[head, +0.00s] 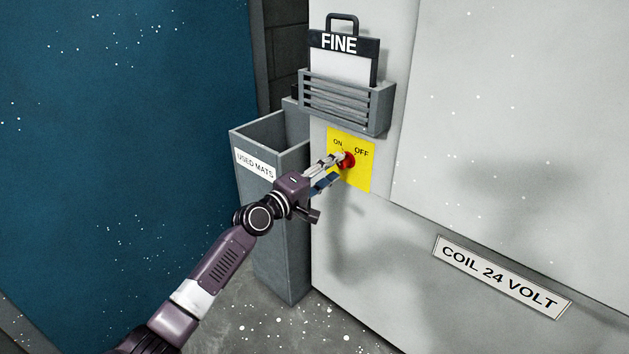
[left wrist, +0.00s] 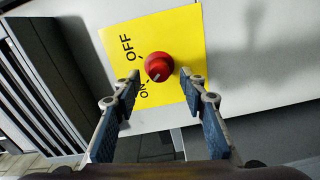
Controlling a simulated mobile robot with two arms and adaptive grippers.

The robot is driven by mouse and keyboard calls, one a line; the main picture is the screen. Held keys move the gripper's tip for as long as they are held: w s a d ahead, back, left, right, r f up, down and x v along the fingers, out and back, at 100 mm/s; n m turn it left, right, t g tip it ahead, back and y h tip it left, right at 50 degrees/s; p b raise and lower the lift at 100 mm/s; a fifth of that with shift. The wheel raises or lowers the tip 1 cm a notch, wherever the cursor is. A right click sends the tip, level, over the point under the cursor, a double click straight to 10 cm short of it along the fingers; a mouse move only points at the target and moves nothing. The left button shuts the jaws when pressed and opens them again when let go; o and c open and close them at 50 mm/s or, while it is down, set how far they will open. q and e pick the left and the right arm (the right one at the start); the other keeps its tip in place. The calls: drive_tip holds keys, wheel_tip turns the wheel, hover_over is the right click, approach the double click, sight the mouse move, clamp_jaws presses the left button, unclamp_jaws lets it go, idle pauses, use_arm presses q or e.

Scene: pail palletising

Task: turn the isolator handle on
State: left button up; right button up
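The isolator handle is a red round knob (head: 348,160) on a yellow plate (head: 361,180) marked ON and OFF, fixed to a pale cabinet wall. The knob also shows in the left wrist view (left wrist: 159,67), with a small pale mark on its face on the side towards the ON label. My left gripper (head: 338,167) is at the knob. In the left wrist view my left gripper's fingertips (left wrist: 160,74) stand apart on either side of the knob, with a narrow gap showing on each side. My right gripper is not in view.
A grey bin labelled USED MATS (head: 275,225) stands beside the cabinet, close to my left arm. A grey rack (head: 350,105) holding a FINE panel (head: 343,62) hangs above the plate. A COIL 24 VOLT sign (head: 498,277) is lower right. A blue surface (head: 120,120) fills the left.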

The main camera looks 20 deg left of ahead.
use_arm(q)
drive_tip(key=v, duration=0.9)
drive_tip(key=shift+s, duration=0.1)
